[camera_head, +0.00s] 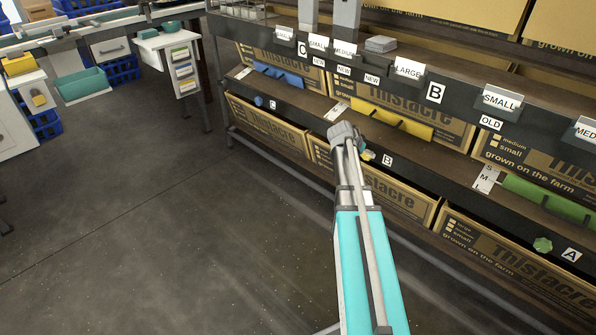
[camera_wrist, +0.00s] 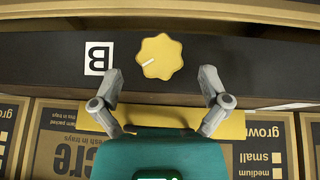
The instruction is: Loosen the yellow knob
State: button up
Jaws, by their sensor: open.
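The yellow knob (camera_wrist: 161,57) is lobed, with a white pointer line, and sits on the dark shelf edge beside a white "B" label (camera_wrist: 98,58) that appears upside down in the wrist view. My gripper (camera_wrist: 162,76) is open, with one finger to each side of the knob and visible gaps between. Nothing is held. In the head view my gripper (camera_head: 346,133) is at the middle shelf edge, and only a small part of the knob (camera_head: 368,155) shows beside it. I cannot tell how far the fingertips are from the shelf face.
A green knob (camera_head: 543,245) sits farther right on the same edge by label "A", and a small blue knob (camera_head: 258,102) farther left by label "C". Cardboard boxes (camera_head: 266,124) fill the shelves below and above. The floor (camera_head: 170,220) at left is clear.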

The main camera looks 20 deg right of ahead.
jog(key=p+v, duration=0.7)
jog(key=v, duration=0.4)
jog(key=s+a+n+y+p, duration=0.1)
jog(key=s+a+n+y, duration=0.1)
jog(key=a, duration=0.8)
jog(key=s+a+f+n+g+y+p, duration=0.1)
jog(key=s+a+n, duration=0.4)
jog(key=a, duration=0.6)
jog(key=shift+a+f+n+y+p, duration=0.3)
jog(key=shift+y+p, duration=0.35)
jog(key=shift+y, duration=0.65)
jog(key=shift+w, duration=0.1)
jog(key=m+t+h+b, duration=0.4)
jog(key=m+t+b, duration=0.1)
jog(key=m, duration=0.5)
send_near(366, 155)
jog(key=v, duration=0.3)
jog(key=shift+w+a+r, duration=0.2)
jog(key=shift+w, duration=0.05)
jog(key=shift+f, duration=0.1)
jog(key=shift+d+b+x, duration=0.2)
jog(key=shift+b+x, duration=4.2)
jog(key=shift+x, duration=2.45)
jog(key=shift+s, duration=0.2)
